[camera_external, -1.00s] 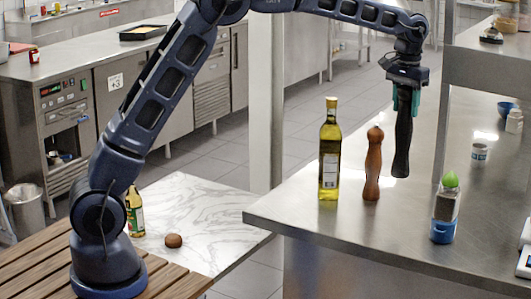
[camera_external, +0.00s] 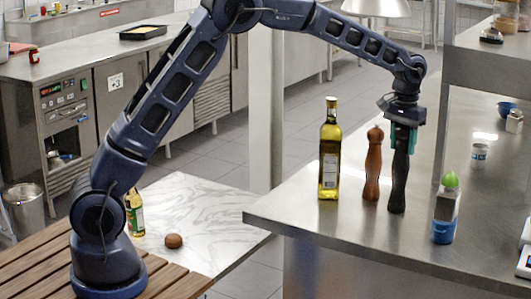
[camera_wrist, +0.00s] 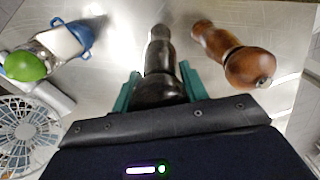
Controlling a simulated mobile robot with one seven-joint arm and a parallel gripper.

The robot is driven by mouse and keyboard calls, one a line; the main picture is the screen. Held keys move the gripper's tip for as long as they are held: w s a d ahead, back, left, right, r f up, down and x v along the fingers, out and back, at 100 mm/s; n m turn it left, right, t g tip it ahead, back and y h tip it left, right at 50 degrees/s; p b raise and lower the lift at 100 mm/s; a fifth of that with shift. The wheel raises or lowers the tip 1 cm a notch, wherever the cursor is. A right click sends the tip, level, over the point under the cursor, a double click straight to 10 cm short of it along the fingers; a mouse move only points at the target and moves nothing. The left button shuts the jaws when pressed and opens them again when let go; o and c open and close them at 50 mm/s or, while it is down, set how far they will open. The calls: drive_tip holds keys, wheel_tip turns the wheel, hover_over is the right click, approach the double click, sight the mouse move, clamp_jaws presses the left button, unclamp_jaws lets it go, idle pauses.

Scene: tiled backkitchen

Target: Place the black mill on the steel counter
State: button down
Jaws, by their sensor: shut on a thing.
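The black mill (camera_external: 399,184) is upright at the steel counter (camera_external: 330,226), just right of the brown wooden mill. Its base is at or very near the counter top; I cannot tell for sure that it touches. My gripper (camera_external: 403,140) is above it, with its green fingers shut around the mill's upper part. In the wrist view the black mill (camera_wrist: 160,72) stands between the two green fingers (camera_wrist: 160,88), its far end toward the counter.
A brown wooden mill (camera_external: 373,165) and an oil bottle (camera_external: 329,160) stand close on the left. A green-topped container in a blue holder (camera_external: 444,230) stands to the right. A shelf (camera_external: 485,74) rises behind. Bare counter lies in front.

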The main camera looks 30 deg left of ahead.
drive_tip(key=c, duration=0.8)
unclamp_jaws()
drive_tip(key=shift+f, duration=0.1)
drive_tip(key=shift+o, duration=0.2)
